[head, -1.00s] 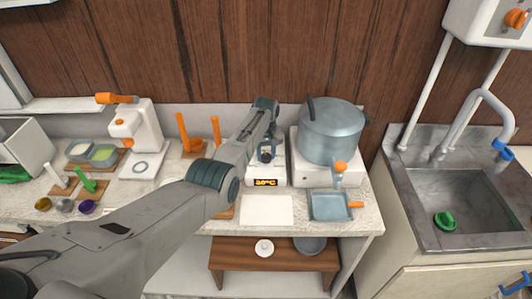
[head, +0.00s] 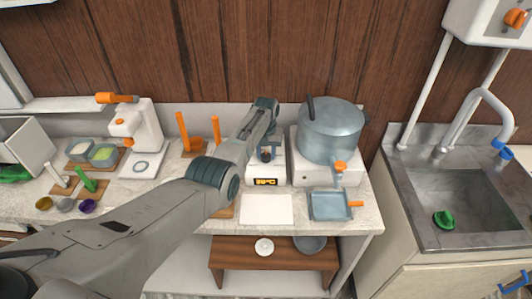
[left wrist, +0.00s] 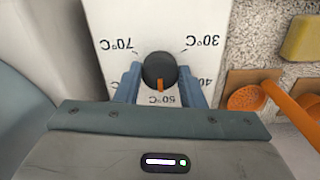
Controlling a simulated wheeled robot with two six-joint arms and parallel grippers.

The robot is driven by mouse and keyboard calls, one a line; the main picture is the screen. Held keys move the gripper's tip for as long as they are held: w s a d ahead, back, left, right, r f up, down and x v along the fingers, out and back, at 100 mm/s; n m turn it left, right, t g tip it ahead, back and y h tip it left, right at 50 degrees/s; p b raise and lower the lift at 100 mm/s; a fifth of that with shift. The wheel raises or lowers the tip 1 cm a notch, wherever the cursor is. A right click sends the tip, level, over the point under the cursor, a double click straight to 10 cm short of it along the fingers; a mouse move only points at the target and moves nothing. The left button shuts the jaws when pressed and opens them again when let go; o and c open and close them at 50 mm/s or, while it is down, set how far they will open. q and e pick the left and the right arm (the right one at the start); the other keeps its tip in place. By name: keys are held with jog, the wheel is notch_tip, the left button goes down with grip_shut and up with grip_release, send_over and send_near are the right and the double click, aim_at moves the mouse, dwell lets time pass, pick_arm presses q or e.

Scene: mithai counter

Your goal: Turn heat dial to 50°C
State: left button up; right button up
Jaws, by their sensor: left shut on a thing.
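The heat dial (left wrist: 158,68) is a round black knob with an orange pointer mark, on a white panel (left wrist: 110,25) in the left wrist view. The printed temperatures appear upside down there. The pointer faces down in that picture, toward the 50°C label (left wrist: 162,100). My left gripper (left wrist: 160,72) is shut on the dial, one blue-grey finger on each side; the 60°C label is mostly hidden. In the head view, my left gripper (head: 267,153) reaches the white heater unit (head: 274,176), whose lit orange display (head: 265,182) is too small to read surely. My right gripper is not in view.
A large grey pot (head: 331,130) stands on a white unit right of the dial. Orange-handled tools (head: 183,130) stand to its left. A white sheet (head: 266,209) and a blue-grey tray (head: 331,206) lie in front. A sink (head: 460,200) is at far right.

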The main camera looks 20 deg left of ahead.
aim_at(266, 155)
pick_arm(q)
jog(key=o, duration=1)
jog(key=shift+r, duration=0.1)
notch_tip(266, 155, up, 11)
jog(key=b, duration=0.3)
